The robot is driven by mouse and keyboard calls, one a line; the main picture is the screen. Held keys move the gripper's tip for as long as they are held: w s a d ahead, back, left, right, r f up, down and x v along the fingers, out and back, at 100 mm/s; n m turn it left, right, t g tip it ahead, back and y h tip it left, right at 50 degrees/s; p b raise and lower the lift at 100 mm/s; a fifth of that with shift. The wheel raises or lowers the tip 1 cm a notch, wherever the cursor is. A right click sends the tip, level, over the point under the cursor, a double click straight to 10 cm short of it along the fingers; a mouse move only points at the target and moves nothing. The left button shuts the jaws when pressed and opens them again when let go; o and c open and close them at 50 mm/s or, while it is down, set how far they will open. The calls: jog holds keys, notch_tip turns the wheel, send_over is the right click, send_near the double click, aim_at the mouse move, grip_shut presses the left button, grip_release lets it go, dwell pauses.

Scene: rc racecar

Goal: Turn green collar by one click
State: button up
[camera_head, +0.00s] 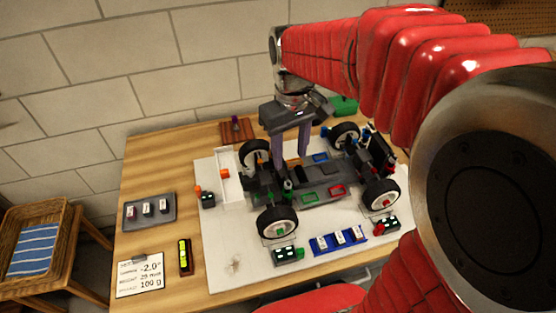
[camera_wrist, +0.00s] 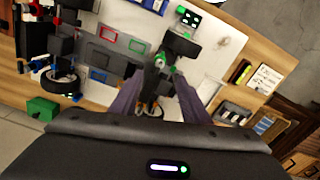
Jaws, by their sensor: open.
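The RC car (camera_head: 325,188) stands on a white board, wheels on. A small green collar-like part (camera_head: 287,184) shows at its near-left end. In the wrist view, green parts (camera_wrist: 160,61) show on a dark upright piece close to my fingertips; I cannot tell exactly which is the collar. My gripper (camera_head: 291,160) points down over the left end of the car. In the wrist view my gripper (camera_wrist: 158,88) has its fingers apart, on either side of a dark and orange-tinged part of the car. No contact is clear, and the fingers partly hide that part.
A blue tray (camera_head: 339,250) with white-labelled blocks lies in front of the car. A grey tray (camera_head: 136,219), a yellow level (camera_head: 184,256) and a note card (camera_head: 139,276) are on the left of the wooden table. A green box (camera_head: 344,105) stands behind the car.

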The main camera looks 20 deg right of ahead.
aim_at(289, 182)
jog(key=shift+f, duration=0.1)
notch_tip(289, 182, down, 14)
jog(key=shift+r, duration=0.15)
dwell(0.6)
jog(key=c, duration=1.1)
jog(key=shift+o, duration=0.2)
jog(key=shift+a, duration=0.15)
